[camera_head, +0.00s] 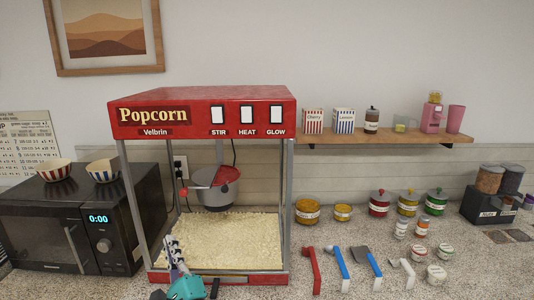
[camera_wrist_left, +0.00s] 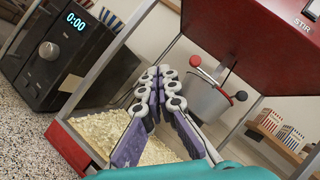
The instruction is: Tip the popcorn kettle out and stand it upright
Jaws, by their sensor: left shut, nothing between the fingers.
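The popcorn kettle (camera_head: 218,194) is a grey metal pot with a partly red top. It hangs inside the red popcorn machine (camera_head: 205,92) above a bed of popcorn (camera_head: 235,238) and looks close to upright. A red-knobbed handle (camera_head: 182,191) sticks out at its left. The wrist view also shows the kettle (camera_wrist_left: 205,100), with a red knob (camera_wrist_left: 195,61) and a black knob (camera_wrist_left: 241,96). My left gripper (camera_head: 170,243) is shut and empty at the machine's front left, below and apart from the kettle.
The machine's front left post (camera_head: 133,205) stands close to my left gripper. A black microwave (camera_head: 75,222) with two striped bowls is at left. Jars, a scoop and coloured utensils (camera_head: 340,265) crowd the counter at right. A wooden shelf (camera_head: 385,138) is above them.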

